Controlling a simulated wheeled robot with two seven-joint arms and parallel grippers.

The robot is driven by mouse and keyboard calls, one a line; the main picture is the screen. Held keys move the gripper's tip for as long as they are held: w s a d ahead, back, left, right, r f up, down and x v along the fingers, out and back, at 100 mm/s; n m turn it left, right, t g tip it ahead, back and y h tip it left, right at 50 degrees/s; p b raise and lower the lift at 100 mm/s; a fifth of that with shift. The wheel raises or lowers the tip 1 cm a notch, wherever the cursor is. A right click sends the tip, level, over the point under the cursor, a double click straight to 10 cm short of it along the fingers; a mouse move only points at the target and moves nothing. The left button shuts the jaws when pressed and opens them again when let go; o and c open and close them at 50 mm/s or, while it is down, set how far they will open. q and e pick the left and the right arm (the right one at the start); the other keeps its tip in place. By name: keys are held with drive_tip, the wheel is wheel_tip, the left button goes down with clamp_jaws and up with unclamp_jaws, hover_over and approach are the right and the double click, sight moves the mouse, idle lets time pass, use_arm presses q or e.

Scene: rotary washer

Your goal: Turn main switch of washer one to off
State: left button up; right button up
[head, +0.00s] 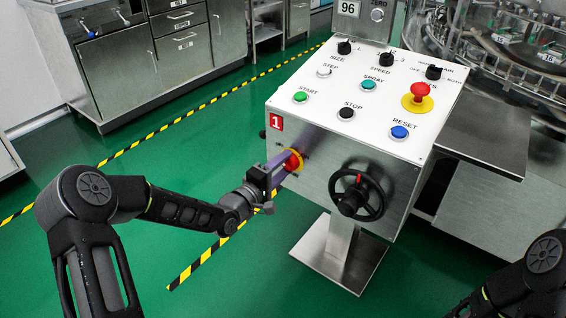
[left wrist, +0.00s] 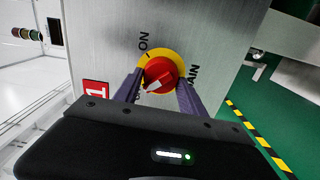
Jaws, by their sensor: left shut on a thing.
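The main switch is a red knob on a yellow round plate, on the metal front face of the control box marked with a red 1. It shows in the head view (head: 292,160) and in the left wrist view (left wrist: 162,72). "ON" is printed above left of it and part of "MAIN" at its right in the wrist view. A white pointer mark on the knob points down left there, away from "ON". My left gripper (head: 281,168) has its purple fingers on either side of the knob, shut on it. The left finger partly hides lettering beside the plate. My right gripper is out of view.
The box top (head: 353,95) carries buttons, knobs and a red emergency stop (head: 417,97). A black handwheel (head: 357,195) sticks out right of the switch. A metal pedestal (head: 340,255) stands below. Green floor (head: 100,240) is open at left, and cabinets (head: 118,70) stand behind.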

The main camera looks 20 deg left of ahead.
use_arm(q)
drive_tip(key=shift+n, duration=0.3)
drive_tip(key=o, duration=1.3)
drive_tip(key=shift+s, duration=0.1)
drive_tip(key=p+v, duration=0.2)
drive_tip(key=v, duration=0.5)
drive_tip(key=shift+s+a, duration=0.1)
drive_tip(key=shift+s, duration=0.2)
